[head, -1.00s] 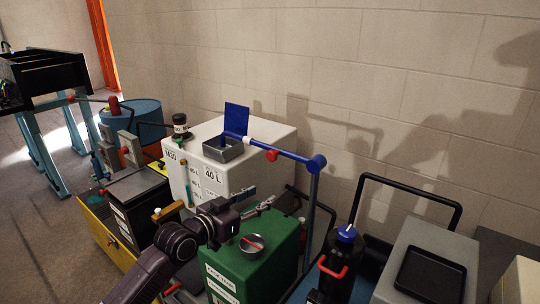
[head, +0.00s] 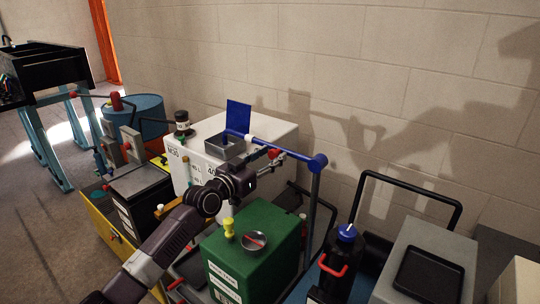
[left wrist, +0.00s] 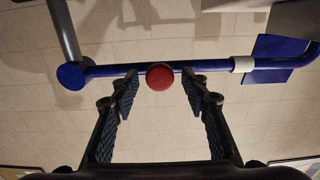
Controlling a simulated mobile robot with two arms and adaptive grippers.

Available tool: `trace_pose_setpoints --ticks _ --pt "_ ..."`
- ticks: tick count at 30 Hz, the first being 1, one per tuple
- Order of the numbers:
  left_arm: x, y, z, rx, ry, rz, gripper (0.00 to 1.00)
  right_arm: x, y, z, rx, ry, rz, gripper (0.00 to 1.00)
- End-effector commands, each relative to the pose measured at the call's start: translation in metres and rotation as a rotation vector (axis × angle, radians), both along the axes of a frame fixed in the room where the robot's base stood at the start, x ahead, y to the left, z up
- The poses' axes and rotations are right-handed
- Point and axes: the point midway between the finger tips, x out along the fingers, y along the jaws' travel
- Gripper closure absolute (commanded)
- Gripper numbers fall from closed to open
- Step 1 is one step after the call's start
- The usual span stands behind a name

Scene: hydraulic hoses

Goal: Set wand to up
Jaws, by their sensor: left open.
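The wand is a blue bar (head: 297,155) with a red knob (head: 273,153) and a white collar. It runs nearly level from a blue joint (head: 318,162) on a grey post to above a small grey tray (head: 225,148). My left gripper (head: 272,161) is at the red knob, its fingers open. In the left wrist view the knob (left wrist: 159,76) lies between the two fingertips (left wrist: 160,88), with a gap on each side. The bar (left wrist: 110,71) crosses the view beyond the fingertips. My right gripper is not in view.
A white tank (head: 275,135) stands under the tray, with an upright blue plate (head: 238,115) above it. A black bottle (head: 342,260) and grey box (head: 430,240) stand at the right.

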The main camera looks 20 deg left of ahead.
Motion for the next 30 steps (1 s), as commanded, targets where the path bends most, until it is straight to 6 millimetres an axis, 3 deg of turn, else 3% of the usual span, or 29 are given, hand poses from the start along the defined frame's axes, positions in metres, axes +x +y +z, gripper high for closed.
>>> trace_pose_setpoints --ticks 7,18,30 --pt "0.0005 -0.0005 -0.0004 0.0 0.0 0.0 0.58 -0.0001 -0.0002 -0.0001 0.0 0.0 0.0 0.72" --pt "0.0003 -0.0002 -0.0003 -0.001 0.0 0.0 0.99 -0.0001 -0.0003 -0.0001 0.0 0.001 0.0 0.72" --pt "0.0036 0.0 -0.0002 0.011 -0.005 0.0 1.0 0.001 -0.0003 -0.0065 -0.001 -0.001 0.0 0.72"
